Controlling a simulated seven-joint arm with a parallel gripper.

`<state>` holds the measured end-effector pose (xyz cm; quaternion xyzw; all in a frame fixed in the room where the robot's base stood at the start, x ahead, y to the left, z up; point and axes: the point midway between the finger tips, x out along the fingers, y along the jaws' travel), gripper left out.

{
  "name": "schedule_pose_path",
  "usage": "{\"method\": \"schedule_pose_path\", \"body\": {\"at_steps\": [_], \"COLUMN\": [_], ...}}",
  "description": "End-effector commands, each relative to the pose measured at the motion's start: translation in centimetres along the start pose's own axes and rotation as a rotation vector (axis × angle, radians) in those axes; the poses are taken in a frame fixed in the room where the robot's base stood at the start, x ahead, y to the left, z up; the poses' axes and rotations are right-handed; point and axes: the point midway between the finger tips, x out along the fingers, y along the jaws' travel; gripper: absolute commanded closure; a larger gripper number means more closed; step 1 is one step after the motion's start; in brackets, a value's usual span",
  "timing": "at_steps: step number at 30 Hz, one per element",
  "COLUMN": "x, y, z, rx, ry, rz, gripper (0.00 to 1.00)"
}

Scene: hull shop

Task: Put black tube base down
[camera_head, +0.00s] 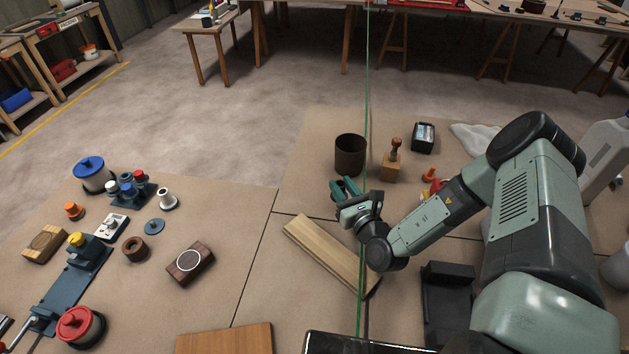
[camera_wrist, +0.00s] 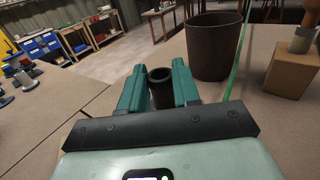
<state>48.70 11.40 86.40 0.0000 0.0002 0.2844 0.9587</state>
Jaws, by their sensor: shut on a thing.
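The black tube (camera_wrist: 161,90) shows in the wrist view between the two teal fingers of my gripper (camera_wrist: 160,86). Its open round end faces up and toward the camera, and its lower part is hidden by the gripper body. My gripper is shut on it. In the head view my gripper (camera_head: 347,190) is just in front of the dark brown cup and beyond the wooden plank; the tube cannot be made out there. Whether the tube touches the table is not clear.
A dark brown open cup (camera_head: 350,157) stands close behind my gripper. A wooden stamp (camera_head: 392,163) and a black box (camera_head: 423,137) are to its right. A wooden plank (camera_head: 325,252) lies in front. A thin green vertical line (camera_head: 367,80) passes beside the gripper. Bare table lies left of the cup.

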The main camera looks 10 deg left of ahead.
Motion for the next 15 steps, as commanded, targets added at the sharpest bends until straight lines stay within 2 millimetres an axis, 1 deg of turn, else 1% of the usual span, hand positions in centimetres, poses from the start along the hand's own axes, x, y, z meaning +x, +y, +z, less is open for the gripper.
{"method": "schedule_pose_path", "body": {"at_steps": [2,4,5,7,8,9,11,12,15], "x": [-0.1,0.4,0.8,2.0,2.7,3.5,4.8,5.5,6.8], "y": [0.2,1.0,1.6,3.3,4.3,5.8,8.1,9.7,13.4], "z": [0.1,0.5,0.7,1.4,1.8,2.3,3.2,3.8,5.0], "rx": [0.001,0.001,0.003,0.006,0.006,0.007,0.009,0.009,0.009], "ry": [-0.001,-0.003,-0.003,-0.005,-0.005,-0.003,-0.003,-0.002,0.000], "rz": [0.000,-0.003,-0.006,-0.018,-0.026,-0.039,-0.062,-0.077,-0.118], "gripper": [1.00,1.00,1.00,1.00,1.00,1.00,1.00,1.00,1.00]}}
